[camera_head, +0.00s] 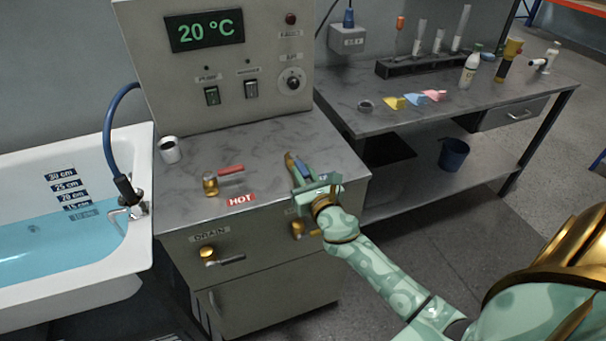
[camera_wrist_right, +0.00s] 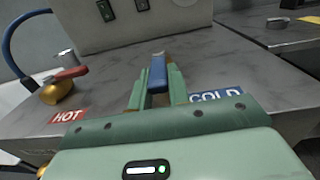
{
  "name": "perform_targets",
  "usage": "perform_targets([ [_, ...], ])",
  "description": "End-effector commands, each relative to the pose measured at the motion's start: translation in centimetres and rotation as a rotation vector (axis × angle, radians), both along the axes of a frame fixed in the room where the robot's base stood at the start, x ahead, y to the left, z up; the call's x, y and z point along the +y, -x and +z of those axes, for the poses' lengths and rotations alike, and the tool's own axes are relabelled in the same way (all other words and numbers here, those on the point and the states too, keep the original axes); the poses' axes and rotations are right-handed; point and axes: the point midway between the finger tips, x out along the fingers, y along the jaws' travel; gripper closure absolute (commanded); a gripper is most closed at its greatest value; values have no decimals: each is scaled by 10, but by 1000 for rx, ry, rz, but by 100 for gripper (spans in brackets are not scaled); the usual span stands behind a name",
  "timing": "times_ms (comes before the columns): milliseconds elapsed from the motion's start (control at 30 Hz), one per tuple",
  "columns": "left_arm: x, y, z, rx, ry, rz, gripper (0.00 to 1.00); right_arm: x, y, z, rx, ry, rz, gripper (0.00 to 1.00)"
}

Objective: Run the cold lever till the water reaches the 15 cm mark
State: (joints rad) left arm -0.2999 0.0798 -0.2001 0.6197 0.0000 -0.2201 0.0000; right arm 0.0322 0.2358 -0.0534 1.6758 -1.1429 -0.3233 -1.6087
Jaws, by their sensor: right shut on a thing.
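My right gripper (camera_head: 307,176) is shut on the blue cold lever (camera_wrist_right: 158,72) on the grey counter. In the right wrist view, the lever lies between the two green fingers (camera_wrist_right: 155,88), beside the COLD label (camera_wrist_right: 216,95). The white bathtub (camera_head: 142,180) at the left holds blue water (camera_head: 40,240). Its surface lies just below the 15 cm label (camera_head: 77,206), and the 10 cm label (camera_head: 82,216) looks submerged. A spout (camera_head: 130,208) on a blue hose sits at the tub's rim. My left gripper is not in view.
The hot lever (camera_head: 231,169) with a red handle stands left of the cold one. A drain lever (camera_head: 225,260) is on the cabinet front. The panel display (camera_head: 204,30) reads 20 °C. A white cup (camera_head: 169,150) stands near the tub. A side bench (camera_head: 400,120) holds several bottles and tubes.

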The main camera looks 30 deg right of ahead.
Motion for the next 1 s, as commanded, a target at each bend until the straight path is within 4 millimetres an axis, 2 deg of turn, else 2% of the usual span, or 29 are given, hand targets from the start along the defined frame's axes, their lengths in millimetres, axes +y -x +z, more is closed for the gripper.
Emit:
perform_targets([
  [267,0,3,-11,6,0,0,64,-12,2,-3,3,5,160,100],
  [600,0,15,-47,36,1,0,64,-27,0,-8,5,3,380,100],
  [800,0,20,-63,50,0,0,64,-32,-1,-6,4,0,460,100],
  [1000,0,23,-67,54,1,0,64,-34,-1,-2,3,-2,493,100],
])
